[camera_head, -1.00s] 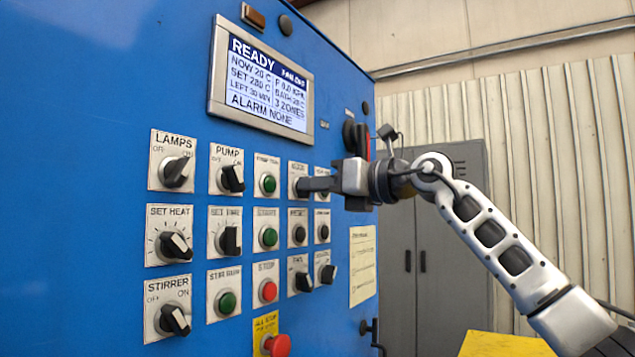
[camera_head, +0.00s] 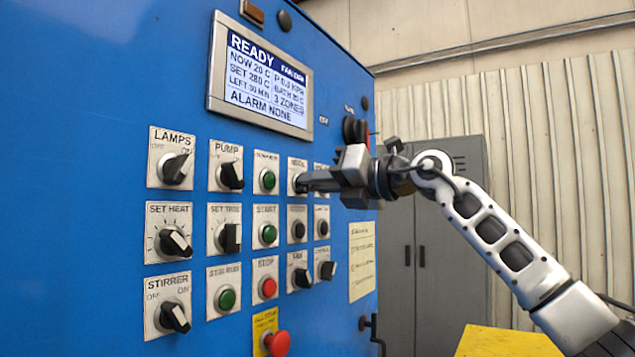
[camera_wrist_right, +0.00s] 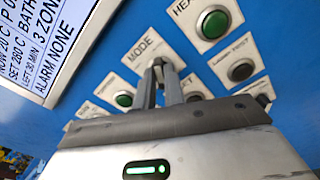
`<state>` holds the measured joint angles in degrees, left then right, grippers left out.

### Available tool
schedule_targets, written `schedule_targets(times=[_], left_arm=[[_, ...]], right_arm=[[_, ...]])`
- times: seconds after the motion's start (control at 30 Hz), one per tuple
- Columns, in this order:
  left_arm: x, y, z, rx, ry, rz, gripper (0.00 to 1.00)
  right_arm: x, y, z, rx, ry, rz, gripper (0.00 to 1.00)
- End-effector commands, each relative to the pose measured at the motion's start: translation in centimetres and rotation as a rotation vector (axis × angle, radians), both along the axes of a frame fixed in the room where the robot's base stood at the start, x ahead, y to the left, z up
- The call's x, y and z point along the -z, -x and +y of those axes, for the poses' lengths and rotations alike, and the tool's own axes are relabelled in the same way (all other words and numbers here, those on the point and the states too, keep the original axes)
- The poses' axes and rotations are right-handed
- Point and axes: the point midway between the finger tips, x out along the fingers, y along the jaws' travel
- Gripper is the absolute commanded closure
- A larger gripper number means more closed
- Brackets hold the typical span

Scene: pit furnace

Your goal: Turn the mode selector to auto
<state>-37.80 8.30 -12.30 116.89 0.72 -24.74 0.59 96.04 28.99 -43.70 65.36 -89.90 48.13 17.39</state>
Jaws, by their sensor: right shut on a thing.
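The mode selector's label plate (camera_head: 297,164) is in the top row of the blue panel, below the screen's right end. The wrist view shows the plate (camera_wrist_right: 137,47) with the word MODE and part of a small knob (camera_wrist_right: 156,63). My right gripper (camera_head: 301,184) reaches in from the right and is shut on that knob. In the wrist view its two fingers (camera_wrist_right: 157,74) close around the knob from both sides and hide most of it. I cannot read where the knob points. My left gripper is not in view.
Dark knobs (camera_head: 232,176) and round buttons stand close around the selector, with a green button (camera_head: 268,180) just left. The screen (camera_head: 267,78) reads READY and ALARM NONE. A red emergency button (camera_head: 277,343) juts out below. Room right of the panel is open before a grey cabinet (camera_head: 448,270).

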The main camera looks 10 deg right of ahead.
Motion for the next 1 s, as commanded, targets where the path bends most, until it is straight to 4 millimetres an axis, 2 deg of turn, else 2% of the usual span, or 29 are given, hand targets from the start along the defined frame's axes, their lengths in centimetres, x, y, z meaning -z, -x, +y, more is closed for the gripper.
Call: schedule_targets(times=[0.2,0.23,0.3,0.67,0.83,1.0], left_arm=[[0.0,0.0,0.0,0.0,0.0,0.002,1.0],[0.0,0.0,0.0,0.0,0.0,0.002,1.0],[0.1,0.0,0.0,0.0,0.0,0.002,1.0],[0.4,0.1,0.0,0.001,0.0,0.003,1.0],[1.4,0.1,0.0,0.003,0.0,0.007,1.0],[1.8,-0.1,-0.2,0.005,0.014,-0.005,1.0]], right_arm=[[-0.1,0.0,-0.1,0.0,-0.004,0.001,1.0],[-0.1,0.0,-0.1,0.0,-0.004,0.001,0.84],[-0.1,0.0,-0.1,0.0,-0.004,0.001,0.67],[0.0,0.3,-0.4,0.0,-0.002,-0.001,0.67],[0.3,2.1,-2.3,0.003,-0.001,-0.003,0.67],[0.3,5.0,-5.2,0.004,-0.002,-0.003,0.67]])
